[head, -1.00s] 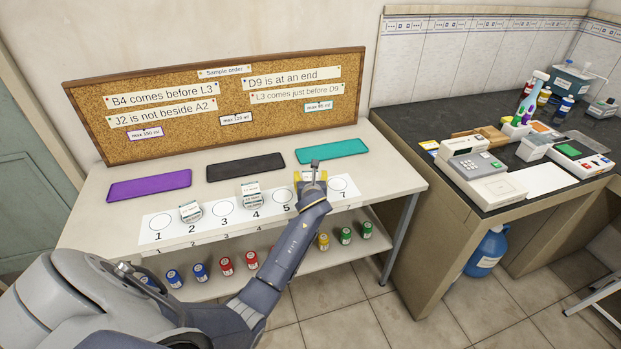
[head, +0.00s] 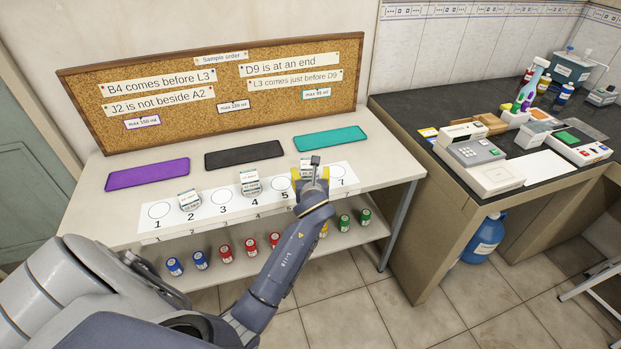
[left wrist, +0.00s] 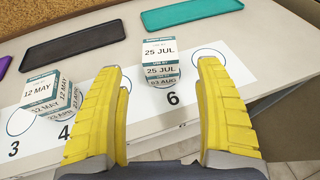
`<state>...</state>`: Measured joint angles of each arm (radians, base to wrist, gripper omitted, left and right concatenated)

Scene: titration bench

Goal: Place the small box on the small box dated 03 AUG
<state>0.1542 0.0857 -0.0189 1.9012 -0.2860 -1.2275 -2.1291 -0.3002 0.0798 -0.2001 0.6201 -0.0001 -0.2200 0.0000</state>
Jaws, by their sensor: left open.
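My left gripper (head: 312,176) is open at spot 6 of the numbered strip. In the left wrist view its yellow fingers (left wrist: 157,75) lie to the left and right of a small white box (left wrist: 160,62) dated 25 JUL. A 03 AUG label (left wrist: 163,81) shows below that box. My right gripper is out of view.
The strip's spots 1, 3, 5 and 7 (head: 338,173) look empty. Purple (head: 148,172), black (head: 245,152) and teal (head: 330,138) trays lie behind them. A corkboard (head: 210,92) stands at the back. Several coloured jars (head: 249,247) stand on the lower shelf.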

